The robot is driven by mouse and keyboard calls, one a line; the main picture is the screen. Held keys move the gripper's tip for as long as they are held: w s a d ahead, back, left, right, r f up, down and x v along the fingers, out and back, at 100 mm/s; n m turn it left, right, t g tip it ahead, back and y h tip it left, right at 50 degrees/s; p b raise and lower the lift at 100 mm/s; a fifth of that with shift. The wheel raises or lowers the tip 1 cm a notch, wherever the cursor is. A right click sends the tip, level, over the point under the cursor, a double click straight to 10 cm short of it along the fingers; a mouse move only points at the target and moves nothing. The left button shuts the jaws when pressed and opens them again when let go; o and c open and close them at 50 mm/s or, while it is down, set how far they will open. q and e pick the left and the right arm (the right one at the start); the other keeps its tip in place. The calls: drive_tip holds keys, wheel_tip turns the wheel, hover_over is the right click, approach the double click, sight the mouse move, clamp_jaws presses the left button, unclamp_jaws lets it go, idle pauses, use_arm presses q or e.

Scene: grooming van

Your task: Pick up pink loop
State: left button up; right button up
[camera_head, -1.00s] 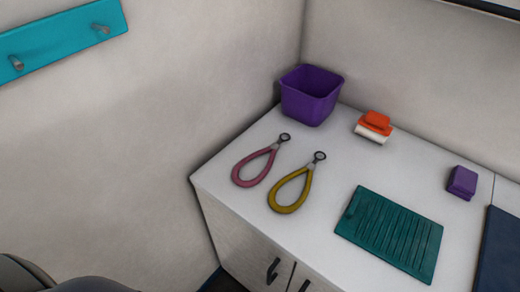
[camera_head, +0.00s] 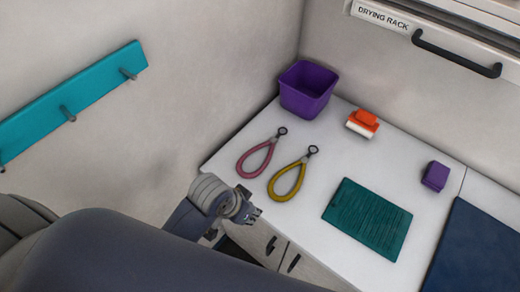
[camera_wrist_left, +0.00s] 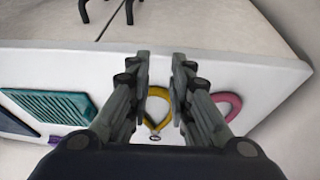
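The pink loop (camera_head: 255,159) lies flat on the white counter, with its dark ring end toward the back; it also shows at the right in the left wrist view (camera_wrist_left: 229,104). A yellow loop (camera_head: 287,182) lies just right of it in the head view. My left gripper (camera_head: 252,212) is at the counter's front edge, in front of both loops and touching neither. In the left wrist view its fingers (camera_wrist_left: 161,58) are apart and empty, with the yellow loop showing in the gap beyond them. My right gripper is not in view.
A purple bin (camera_head: 307,90) stands at the back corner. An orange-and-white brush (camera_head: 362,123), a purple block (camera_head: 435,176), a green ridged mat (camera_head: 367,218) and a dark blue mat (camera_head: 478,252) lie to the right. A teal peg rail (camera_head: 75,98) is on the left wall. A drying rack (camera_head: 430,40) hangs above.

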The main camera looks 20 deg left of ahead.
use_arm(q)
drive_tip(key=w+d+m, duration=0.1)
drive_tip(key=w, duration=0.1)
drive_tip(key=w+d+m, duration=0.1)
drive_tip(key=w+d, duration=0.3)
drive_tip(key=shift+w+r+m+g+h, duration=0.1)
drive_tip(key=shift+r+m+g+h, duration=0.2)
drive_tip(key=shift+m, duration=0.1)
drive_tip(key=shift+m+g+y, duration=0.3)
drive_tip(key=shift+m+y, duration=0.1)
drive_tip(key=shift+m, duration=0.3)
drive_tip(key=w, duration=0.4)
drive_tip(key=shift+w+d, duration=0.25)
drive_tip(key=shift+w, duration=0.05)
drive_tip(key=w+a+r+y, duration=0.2)
drive_tip(key=w+a, duration=0.3)
drive_tip(key=w, duration=0.3)
drive_tip(key=y, duration=0.1)
approach(258, 147)
drive_tip(key=f, duration=0.1)
drive_tip(key=f+b, duration=0.2)
drive_tip(key=shift+w+a+f+g+y, duration=0.1)
drive_tip(key=shift+w+f+g+y, duration=0.05)
drive_tip(key=shift+w+g+y, duration=0.2)
drive_tip(key=b+x, duration=0.5)
drive_tip(key=b, duration=0.2)
drive_tip(key=shift+w, duration=0.15)
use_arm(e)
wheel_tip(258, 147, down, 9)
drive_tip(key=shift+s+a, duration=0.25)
